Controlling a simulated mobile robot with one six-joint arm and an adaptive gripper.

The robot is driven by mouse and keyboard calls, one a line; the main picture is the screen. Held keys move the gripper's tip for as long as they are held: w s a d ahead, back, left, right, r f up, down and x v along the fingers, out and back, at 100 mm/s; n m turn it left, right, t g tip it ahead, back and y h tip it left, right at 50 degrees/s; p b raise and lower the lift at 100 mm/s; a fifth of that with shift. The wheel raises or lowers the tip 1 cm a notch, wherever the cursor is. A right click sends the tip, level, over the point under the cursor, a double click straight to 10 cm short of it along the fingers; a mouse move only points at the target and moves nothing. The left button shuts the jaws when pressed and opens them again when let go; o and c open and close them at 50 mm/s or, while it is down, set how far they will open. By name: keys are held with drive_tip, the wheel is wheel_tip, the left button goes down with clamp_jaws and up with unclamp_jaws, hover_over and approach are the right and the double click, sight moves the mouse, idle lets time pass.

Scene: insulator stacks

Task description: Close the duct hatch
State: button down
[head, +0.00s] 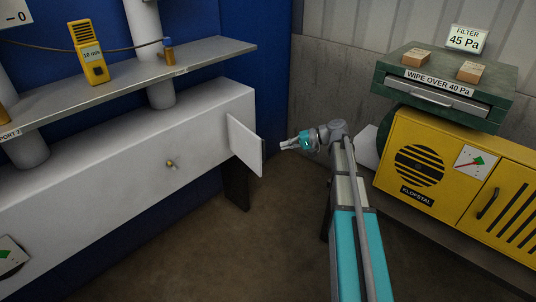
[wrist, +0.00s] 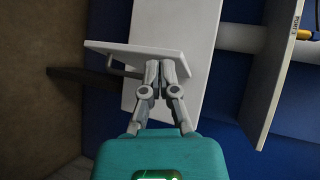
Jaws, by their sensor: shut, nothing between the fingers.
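The duct hatch (head: 245,146) is a white flat panel standing open, sticking out from the front of the long white duct (head: 130,155) near its right end. In the wrist view the hatch (wrist: 140,50) shows at a slant, with a small bar handle on one face. My gripper (head: 284,146) is just right of the hatch in the head view, fingers pointing toward it. In the wrist view my shut, empty fingertips (wrist: 167,66) overlap the hatch's edge; I cannot tell whether they touch it. The opening behind the hatch is hidden.
A grey shelf (head: 130,86) above the duct carries a yellow meter (head: 88,54) and a small bottle (head: 169,51). A yellow cabinet (head: 450,185) and a green filter box (head: 445,92) stand at right. The brown floor (head: 200,255) between is clear.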

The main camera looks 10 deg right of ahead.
drive_tip(key=w+d+f+t+y+b, duration=0.2)
drive_tip(key=w+d+y+b, duration=0.1)
drive_tip(key=w+d+b, duration=0.2)
drive_tip(key=d+b, duration=0.2)
drive_tip(key=d, duration=0.1)
drive_tip(key=shift+f+m, duration=0.15)
drive_tip(key=shift+m, duration=0.15)
drive_tip(key=shift+a, duration=0.15)
drive_tip(key=s+a+x, duration=0.1)
drive_tip(key=s+x, duration=0.1)
drive_tip(key=x, duration=1)
drive_tip(key=shift+s+a+r, duration=0.2)
drive_tip(key=shift+r, duration=0.05)
drive_tip(key=shift+s+t, duration=0.15)
drive_tip(key=shift+t, duration=0.25)
